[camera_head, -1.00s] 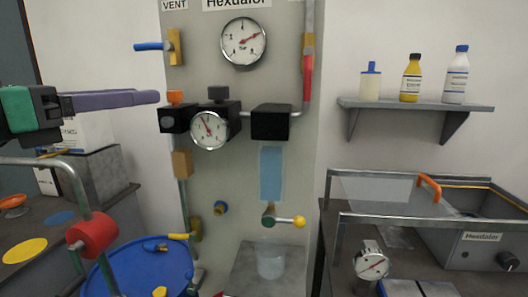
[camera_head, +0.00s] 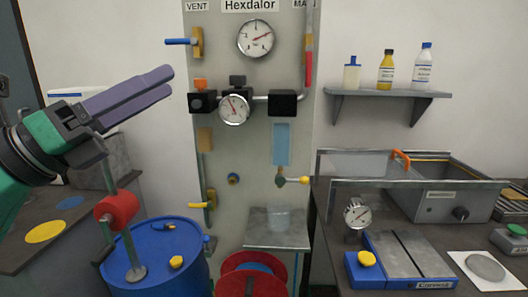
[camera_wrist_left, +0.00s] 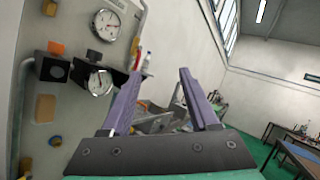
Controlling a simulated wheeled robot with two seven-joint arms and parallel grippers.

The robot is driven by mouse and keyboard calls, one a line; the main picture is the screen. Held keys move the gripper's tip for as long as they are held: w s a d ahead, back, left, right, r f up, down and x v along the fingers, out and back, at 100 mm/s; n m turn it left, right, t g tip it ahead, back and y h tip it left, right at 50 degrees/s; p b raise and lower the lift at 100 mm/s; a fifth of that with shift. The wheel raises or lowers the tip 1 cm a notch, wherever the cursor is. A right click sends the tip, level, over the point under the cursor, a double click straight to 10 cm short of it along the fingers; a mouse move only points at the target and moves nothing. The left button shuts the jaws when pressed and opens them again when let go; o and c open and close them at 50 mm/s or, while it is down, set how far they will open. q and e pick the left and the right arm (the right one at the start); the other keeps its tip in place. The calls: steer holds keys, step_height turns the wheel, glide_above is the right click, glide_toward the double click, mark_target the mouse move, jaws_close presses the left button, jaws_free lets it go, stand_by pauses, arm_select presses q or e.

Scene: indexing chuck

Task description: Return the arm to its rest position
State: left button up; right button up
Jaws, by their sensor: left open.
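My left gripper (camera_head: 168,82) comes in from the left in the head view, its purple fingers pointing up and to the right. In the left wrist view the two fingers (camera_wrist_left: 160,74) stand apart with nothing between them. The fingertips appear just left of the black valve blocks and gauge (camera_head: 234,109) on the grey panel (camera_head: 255,205) in the head view; whether they are close to it in depth I cannot tell. My right gripper is out of view.
A blue drum (camera_head: 150,277) and a red roller on a metal post (camera_head: 117,209) are below my left arm. A red reel (camera_head: 232,283) sits at the panel's foot. A wall shelf (camera_head: 385,93) holds bottles. A bench (camera_head: 330,240) with a metal basin is at right.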

arm_select(q)
steer(key=w+a+f+n+t+y, duration=0.45)
steer(key=a+f+n+y, duration=0.4)
steer(key=n, duration=0.65)
steer(key=w+a+f+n+t+y, duration=0.45)
steer(key=f+n+y, duration=0.6)
steer(key=n, duration=0.55)
step_height(320, 180, down, 15)
steer(key=a+n+g+y, duration=0.2)
steer(key=a+n+g, duration=0.1)
steer(key=n+g, duration=0.3)
steer(key=s+d+f+n+g+h, duration=0.15)
steer(key=s+d+f+g, duration=0.25)
steer(key=s+f+g, duration=0.55)
steer(key=s+d+f+n+g+h, duration=0.15)
steer(key=s+d+f+g, duration=0.25)
steer(key=s+f, duration=1)
step_height(320, 180, down, 26)
steer(key=a+m+g, duration=0.1)
steer(key=s+a+f+g, duration=0.1)
steer(key=s+a+f, duration=0.2)
steer(key=s+f, duration=0.9)
steer(key=s, duration=0.4)
steer(key=shift+p, duration=0.35)
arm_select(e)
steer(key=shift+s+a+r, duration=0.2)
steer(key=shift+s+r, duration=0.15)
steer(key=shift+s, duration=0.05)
